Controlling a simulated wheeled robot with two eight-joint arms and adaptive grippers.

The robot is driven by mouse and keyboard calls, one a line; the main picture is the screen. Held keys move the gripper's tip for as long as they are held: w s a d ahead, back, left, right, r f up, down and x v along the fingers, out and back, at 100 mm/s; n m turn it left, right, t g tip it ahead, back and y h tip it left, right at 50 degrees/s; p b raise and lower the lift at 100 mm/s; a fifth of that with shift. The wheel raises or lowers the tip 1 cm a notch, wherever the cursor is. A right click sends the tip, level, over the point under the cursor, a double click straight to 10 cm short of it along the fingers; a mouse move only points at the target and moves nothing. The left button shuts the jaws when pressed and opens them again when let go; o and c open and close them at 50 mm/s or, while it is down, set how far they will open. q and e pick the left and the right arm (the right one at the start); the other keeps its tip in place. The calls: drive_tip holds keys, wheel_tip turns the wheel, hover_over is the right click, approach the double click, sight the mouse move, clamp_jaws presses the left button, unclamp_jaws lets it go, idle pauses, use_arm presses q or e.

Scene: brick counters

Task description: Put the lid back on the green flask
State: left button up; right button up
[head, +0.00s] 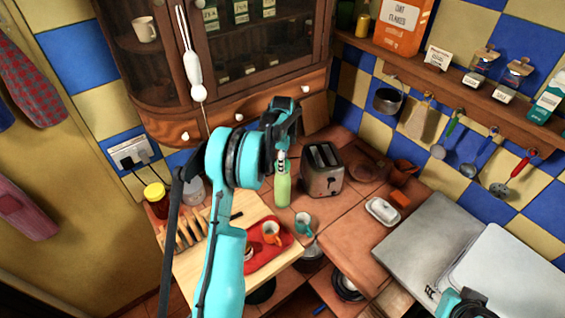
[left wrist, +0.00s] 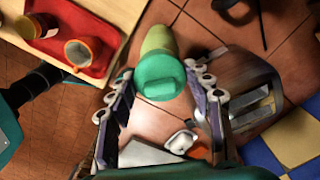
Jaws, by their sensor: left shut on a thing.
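The green flask (head: 283,188) stands upright on the tiled counter, left of the toaster. In the left wrist view the flask (left wrist: 157,38) shows as a yellow-green body behind the lid. The lid (left wrist: 163,75) is a round teal-green cap with a raised tab, between the fingers of my left gripper (left wrist: 164,88). My left gripper (head: 281,150) is shut on the lid, right at the top of the flask in the head view. I cannot tell whether the lid touches the flask's mouth. My right gripper is not in view; only part of my right arm shows at the lower right.
The toaster (head: 323,171) stands close to the right of the flask. A red tray (head: 262,262) with cups lies on a wooden board to the left, and a teal cup (head: 303,224) stands in front. A white dish (head: 382,211) is further right. The wooden cabinet (head: 225,60) hangs behind.

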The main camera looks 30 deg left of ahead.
use_arm(q)
drive_tip(key=shift+f+b, duration=0.2)
drive_tip(key=shift+b, duration=0.3)
idle(0.9)
idle(0.4)
drive_tip(key=o, duration=1.6)
drive_tip(key=shift+r, duration=0.1)
drive_tip(key=shift+r+p, duration=1.75)
drive_tip(key=shift+r, duration=1.75)
clamp_jaws()
drive_tip(key=shift+f, duration=0.35)
